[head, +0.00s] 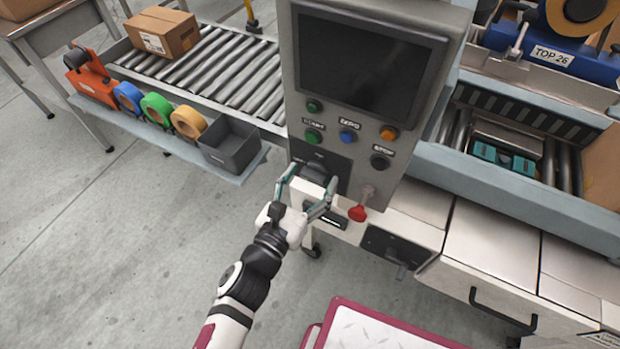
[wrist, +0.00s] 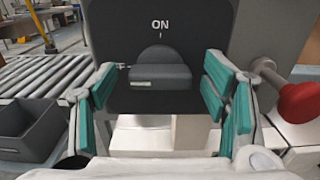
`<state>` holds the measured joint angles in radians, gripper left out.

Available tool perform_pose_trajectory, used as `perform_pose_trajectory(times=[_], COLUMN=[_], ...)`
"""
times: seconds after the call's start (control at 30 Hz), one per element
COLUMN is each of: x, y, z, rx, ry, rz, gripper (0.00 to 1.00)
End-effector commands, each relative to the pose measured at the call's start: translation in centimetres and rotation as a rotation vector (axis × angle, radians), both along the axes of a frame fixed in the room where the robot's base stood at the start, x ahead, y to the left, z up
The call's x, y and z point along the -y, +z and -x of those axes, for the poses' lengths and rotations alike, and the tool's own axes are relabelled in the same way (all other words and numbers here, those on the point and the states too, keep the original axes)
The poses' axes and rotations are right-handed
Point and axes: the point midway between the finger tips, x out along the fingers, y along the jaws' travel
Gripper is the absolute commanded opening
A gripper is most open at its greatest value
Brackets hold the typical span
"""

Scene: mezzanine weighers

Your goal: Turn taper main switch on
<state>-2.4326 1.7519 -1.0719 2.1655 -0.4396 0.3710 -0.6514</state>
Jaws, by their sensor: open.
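The main switch is a dark rotary knob (wrist: 160,75) on a black plate (wrist: 110,40) marked ON above it. Its grip bar lies level across the plate, with a pale mark at its left end, away from the ON mark. In the head view the knob (head: 316,171) sits low on the grey control cabinet (head: 294,70). My gripper (head: 304,187) is open in front of it. In the wrist view its teal-padded fingers (wrist: 162,92) stand on either side of the knob, with a gap on both sides. It holds nothing.
A red-tipped lever (head: 357,213) sticks out right of the switch; its red end also shows in the wrist view (wrist: 300,100). Buttons (head: 348,136) and a dark screen (head: 365,62) are above. A grey bin (head: 230,146) and roller conveyor (head: 225,65) lie left.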

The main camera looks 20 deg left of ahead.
Motion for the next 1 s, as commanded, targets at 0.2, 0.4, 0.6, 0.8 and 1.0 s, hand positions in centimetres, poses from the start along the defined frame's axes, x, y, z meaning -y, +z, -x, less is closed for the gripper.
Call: perform_pose_trajectory(times=[0.2, 0.4, 0.6, 0.8, 1.0], x=[0.01, 0.01, 0.02, 0.05, 0.12], y=[0.01, 0.01, 0.01, 0.05, 0.12], z=[-0.12, -0.11, -0.1, -0.09, -0.07], rx=[0.0, 0.0, 0.0, 0.003, 0.01], ry=[0.0, 0.0, -0.001, -0.001, -0.002], rz=[0.0, 0.0, -0.001, -0.026, -0.119], gripper=[0.68, 0.37, 0.2, 0.2, 0.2])
